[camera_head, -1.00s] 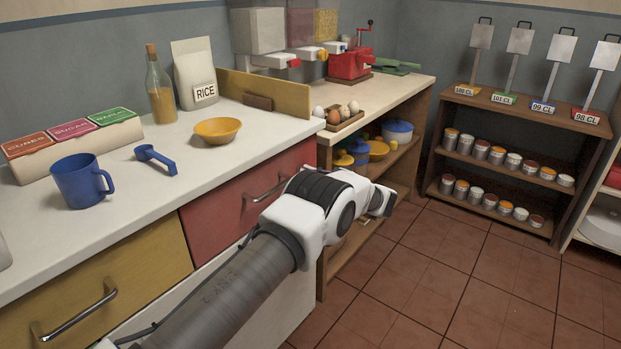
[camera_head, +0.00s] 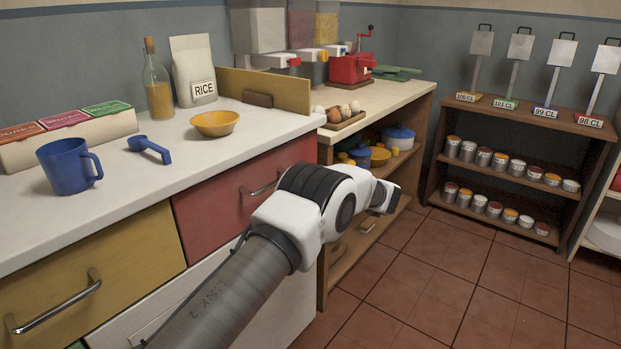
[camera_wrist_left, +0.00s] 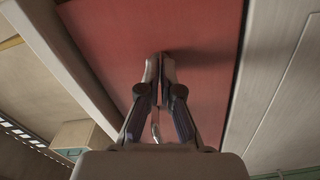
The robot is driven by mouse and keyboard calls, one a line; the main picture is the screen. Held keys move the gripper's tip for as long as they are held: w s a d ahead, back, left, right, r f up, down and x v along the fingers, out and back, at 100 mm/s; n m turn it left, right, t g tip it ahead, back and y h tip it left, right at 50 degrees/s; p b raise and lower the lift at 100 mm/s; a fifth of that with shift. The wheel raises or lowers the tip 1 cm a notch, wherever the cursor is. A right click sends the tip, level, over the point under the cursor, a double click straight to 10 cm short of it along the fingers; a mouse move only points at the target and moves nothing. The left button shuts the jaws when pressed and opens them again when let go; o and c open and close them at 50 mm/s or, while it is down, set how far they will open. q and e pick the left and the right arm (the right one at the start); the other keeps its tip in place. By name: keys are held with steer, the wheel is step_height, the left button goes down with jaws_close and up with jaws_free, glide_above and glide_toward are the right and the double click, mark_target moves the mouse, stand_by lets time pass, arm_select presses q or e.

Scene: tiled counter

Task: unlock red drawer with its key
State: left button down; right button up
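The red drawer (camera_head: 215,207) is in the counter front, right of the yellow drawer, and looks closed. My arm covers part of its front and of its metal handle (camera_head: 262,188). In the left wrist view the red drawer front (camera_wrist_left: 205,35) fills the middle. My left gripper (camera_wrist_left: 160,62) points at it, with its fingertips together close to or at the red face; I cannot tell if they touch. A thin curved light piece shows between the lower fingers. I cannot make out a key or keyhole. My right gripper is not in view.
On the counter are a blue mug (camera_head: 68,166), a blue scoop (camera_head: 149,149), a yellow bowl (camera_head: 215,123), a bottle (camera_head: 158,98) and a rice bag (camera_head: 193,60). The yellow drawer handle (camera_head: 55,303) sticks out. Floor is clear to the right.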

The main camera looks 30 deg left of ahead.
arm_select(q)
steer(key=shift+f+n+b, duration=0.1)
steer(key=shift+n+b, duration=0.85)
steer(key=shift+n, duration=0.45)
steer(key=c, duration=1.4)
jaws_free()
steer(key=shift+d, duration=0.1)
steer(key=d, duration=0.7)
steer(key=s+d, duration=0.1)
steer(key=d, duration=0.3)
steer(key=shift+d, duration=0.35)
